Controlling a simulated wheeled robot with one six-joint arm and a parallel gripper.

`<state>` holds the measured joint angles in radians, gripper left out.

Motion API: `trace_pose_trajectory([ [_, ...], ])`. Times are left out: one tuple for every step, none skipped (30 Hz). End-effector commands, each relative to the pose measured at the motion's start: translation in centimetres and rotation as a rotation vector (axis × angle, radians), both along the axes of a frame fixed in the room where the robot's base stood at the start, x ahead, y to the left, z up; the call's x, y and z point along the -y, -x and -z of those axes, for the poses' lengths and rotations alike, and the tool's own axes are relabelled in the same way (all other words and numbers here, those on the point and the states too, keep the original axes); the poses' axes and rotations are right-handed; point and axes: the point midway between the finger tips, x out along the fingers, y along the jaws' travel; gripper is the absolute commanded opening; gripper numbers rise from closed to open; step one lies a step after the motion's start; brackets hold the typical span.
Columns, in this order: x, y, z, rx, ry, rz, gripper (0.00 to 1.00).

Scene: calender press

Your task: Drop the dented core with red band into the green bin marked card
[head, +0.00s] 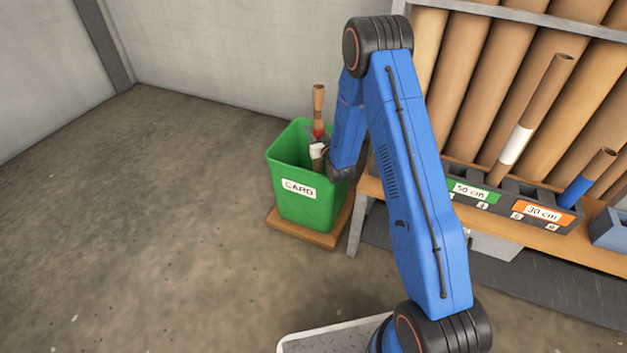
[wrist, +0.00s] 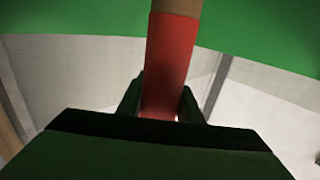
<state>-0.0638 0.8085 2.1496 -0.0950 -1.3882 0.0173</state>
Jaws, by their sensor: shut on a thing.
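The dented core with red band (head: 319,98) is a brown cardboard tube standing about upright in the head view, its lower part inside the mouth of the green bin. My gripper (head: 318,142) is shut on it around the red band. The wrist view shows the red band (wrist: 168,65) between the two fingers of my gripper (wrist: 163,100). The green bin marked card (head: 309,211) stands open below, with a white CARD label on its front. Whether the core touches the bin's inside is hidden, and I cannot make out the dent.
The bin stands on a wooden board (head: 287,233). To the right, a bench (head: 503,227) bears a grey rack with 50 cm and 30 cm labels, a white-banded core (head: 517,142) and a blue-banded core (head: 577,190). Tall tubes stand behind. The floor at left is clear.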

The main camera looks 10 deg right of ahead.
Motion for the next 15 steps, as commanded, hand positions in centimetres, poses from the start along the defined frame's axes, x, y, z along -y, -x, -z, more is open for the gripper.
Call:
trace_pose_trajectory([
  [0.00, -0.01, -0.03, 0.000, 0.000, 0.000, 0.08],
  [0.00, 0.00, -0.03, 0.000, 0.000, 0.000, 0.40],
  [0.00, 0.00, -0.03, 0.000, 0.000, 0.000, 0.49],
  [0.00, 0.00, -0.03, 0.000, 0.000, 0.000, 0.54],
  [0.00, 0.00, -0.03, 0.000, 0.000, 0.000, 0.54],
  [0.00, 0.00, -0.03, 0.000, 0.000, 0.000, 0.54],
  [0.00, 0.00, -0.03, 0.000, 0.000, 0.000, 0.54],
  [0.00, 0.00, -0.02, 0.000, 0.000, 0.000, 0.54],
  [0.00, 0.00, -0.02, 0.000, 0.000, 0.000, 0.54],
  [0.00, 0.00, -0.02, 0.000, 0.000, 0.000, 0.54],
  [0.00, 0.01, 0.00, 0.000, 0.000, 0.000, 0.54],
  [0.00, 0.01, -0.03, 0.000, 0.000, 0.000, 0.54],
  [0.00, 0.01, -0.08, 0.000, 0.000, 0.000, 0.54],
  [0.00, 0.00, -0.17, 0.000, 0.000, 0.000, 0.54],
  [0.00, -0.01, -0.36, 0.000, 0.000, 0.000, 0.54],
])
